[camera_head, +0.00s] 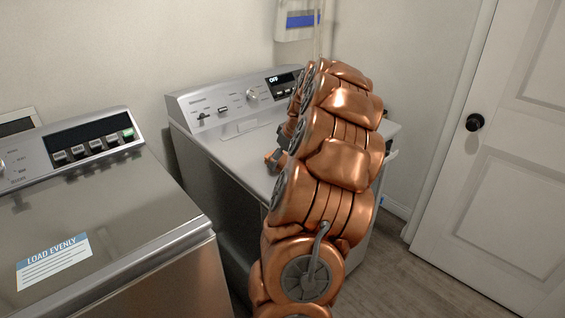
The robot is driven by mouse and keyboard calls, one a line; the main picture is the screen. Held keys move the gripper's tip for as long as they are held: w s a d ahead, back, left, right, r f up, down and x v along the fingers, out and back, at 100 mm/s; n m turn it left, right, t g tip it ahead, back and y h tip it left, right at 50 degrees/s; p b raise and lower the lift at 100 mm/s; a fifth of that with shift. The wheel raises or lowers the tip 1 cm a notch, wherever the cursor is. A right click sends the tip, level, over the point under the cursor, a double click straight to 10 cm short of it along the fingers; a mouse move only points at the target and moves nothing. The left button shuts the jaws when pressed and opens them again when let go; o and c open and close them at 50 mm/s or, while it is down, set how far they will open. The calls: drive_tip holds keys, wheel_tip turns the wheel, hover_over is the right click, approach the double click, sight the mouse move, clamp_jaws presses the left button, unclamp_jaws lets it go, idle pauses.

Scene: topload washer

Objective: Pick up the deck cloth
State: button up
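I see no cloth that I can make out; my copper arm covers much of the right-hand machine's top (225,150), and a cloth there may be hidden. My gripper (276,159) shows only in part, as small dark and orange pieces at the left side of my arm, over the machine's top. The rest of it is hidden behind my arm links. I cannot tell whether it is open, shut or holding anything.
A washer (120,215) with a "LOAD EVENLY" label (54,261) stands at the left, lid closed. A narrow gap separates the two machines. A white door (510,150) with a black knob (474,122) is at the right. Bare floor (420,280) lies before it.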

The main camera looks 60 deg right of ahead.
drive_tip(key=c, duration=0.7)
drive_tip(key=shift+r, duration=0.15)
drive_tip(key=shift+c, duration=0.2)
drive_tip(key=shift+r+p, duration=0.15)
drive_tip(key=shift+p, duration=0.35)
drive_tip(key=shift+r+b, duration=0.65)
drive_tip(key=shift+r, duration=1.1)
drive_tip(key=s+a+r+b, duration=0.1)
drive_tip(key=s+a+b, duration=0.2)
drive_tip(key=s+a, duration=0.6)
drive_tip(key=a, duration=0.4)
drive_tip(key=shift+s+r, duration=0.15)
drive_tip(key=shift+r, duration=0.05)
